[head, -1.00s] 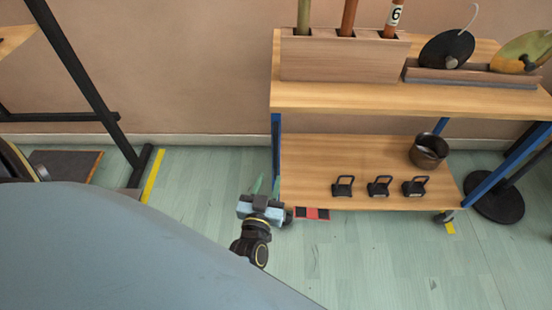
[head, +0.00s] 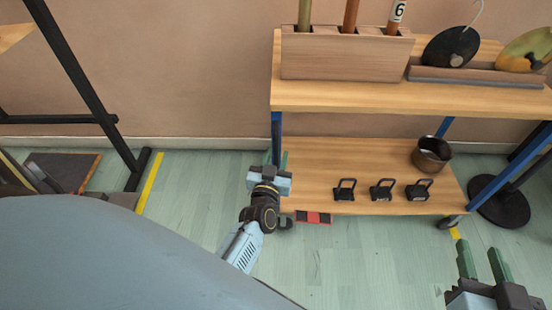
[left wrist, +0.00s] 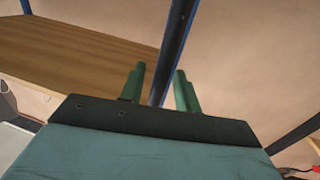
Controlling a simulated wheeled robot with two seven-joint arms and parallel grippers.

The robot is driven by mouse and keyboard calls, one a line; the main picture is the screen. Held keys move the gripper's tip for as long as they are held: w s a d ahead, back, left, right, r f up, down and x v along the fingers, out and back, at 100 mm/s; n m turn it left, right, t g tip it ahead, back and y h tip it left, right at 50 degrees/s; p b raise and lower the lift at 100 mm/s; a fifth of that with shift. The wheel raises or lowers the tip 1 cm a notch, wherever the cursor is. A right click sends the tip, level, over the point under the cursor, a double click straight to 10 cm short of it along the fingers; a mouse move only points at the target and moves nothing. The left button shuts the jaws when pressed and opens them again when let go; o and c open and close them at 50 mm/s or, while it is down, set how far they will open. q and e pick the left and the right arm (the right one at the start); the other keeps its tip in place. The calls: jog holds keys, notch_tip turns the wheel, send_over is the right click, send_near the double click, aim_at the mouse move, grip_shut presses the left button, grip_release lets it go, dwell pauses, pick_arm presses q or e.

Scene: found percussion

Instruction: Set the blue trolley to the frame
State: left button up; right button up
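The blue trolley (head: 400,97) has blue posts and two wooden shelves, and stands against the wall. Its left blue post (head: 277,128) also shows in the left wrist view (left wrist: 176,50). My left gripper (head: 275,160) is at this post, low down by the lower shelf. Its green fingers (left wrist: 160,85) are apart, with the post showing between them; I cannot tell whether they touch it. My right gripper (head: 483,260) is open and empty at the lower right, in front of the trolley. A black frame (head: 85,85) stands at the left, apart from the trolley.
The trolley carries a wooden block with tubes (head: 345,58), discs in a rack (head: 450,47), a dark pot (head: 431,154) and several black clips (head: 382,190). A yellow floor strip (head: 150,182) lies beside the frame. Floor between strip and trolley is clear. A round black base (head: 499,202) stands at right.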

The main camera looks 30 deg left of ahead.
pick_arm(q)
grip_shut()
dwell(0.4)
